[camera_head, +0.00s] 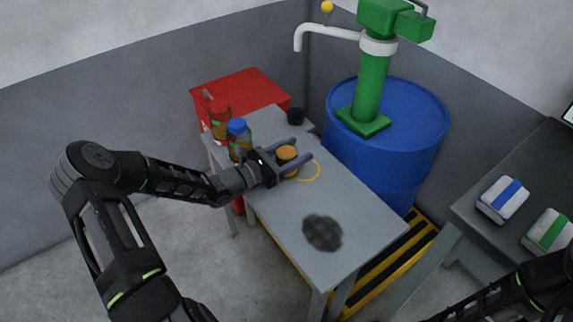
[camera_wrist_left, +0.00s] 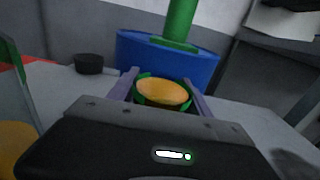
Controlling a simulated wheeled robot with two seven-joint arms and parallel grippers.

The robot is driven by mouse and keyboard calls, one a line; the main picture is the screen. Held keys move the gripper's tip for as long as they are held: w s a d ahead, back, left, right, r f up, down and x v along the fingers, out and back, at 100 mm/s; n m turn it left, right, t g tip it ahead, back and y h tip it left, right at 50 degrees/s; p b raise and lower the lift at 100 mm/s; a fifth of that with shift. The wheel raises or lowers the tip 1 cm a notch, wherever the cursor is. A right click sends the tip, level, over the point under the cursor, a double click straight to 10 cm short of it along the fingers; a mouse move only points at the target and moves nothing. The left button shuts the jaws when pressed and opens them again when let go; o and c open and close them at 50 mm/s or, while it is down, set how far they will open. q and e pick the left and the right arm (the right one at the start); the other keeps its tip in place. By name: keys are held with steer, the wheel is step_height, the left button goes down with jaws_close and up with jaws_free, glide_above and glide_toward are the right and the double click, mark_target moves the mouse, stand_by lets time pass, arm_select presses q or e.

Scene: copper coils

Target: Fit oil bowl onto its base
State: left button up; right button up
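The oil bowl (camera_head: 287,153) is a small round bowl with an orange top, over the far part of the grey table. In the left wrist view the bowl (camera_wrist_left: 163,92) shows a green rim around the orange. My left gripper (camera_head: 291,154) has a finger on each side of it, both seemingly touching its sides. The bowl's underside is hidden, so I cannot tell whether it touches the table. A thin yellow ring (camera_head: 317,172) shows on the table beside the gripper. I cannot make out which thing is the base. My right arm shows at the lower right, its gripper out of view.
A blue-capped jar (camera_head: 239,138) and a red-topped bottle (camera_head: 219,124) stand left of the gripper. A black cup (camera_head: 296,116) stands at the table's far end. The blue drum (camera_head: 390,160) is close on the right. A dark patch (camera_head: 322,232) marks the otherwise clear near table.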

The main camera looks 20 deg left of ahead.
arm_select(q)
jaws_close()
stand_by(0.4)
steer(key=shift+r, duration=0.15)
step_height(320, 180, up, 10)
steer(key=shift+f+p, duration=0.1)
steer(key=shift+p, duration=1)
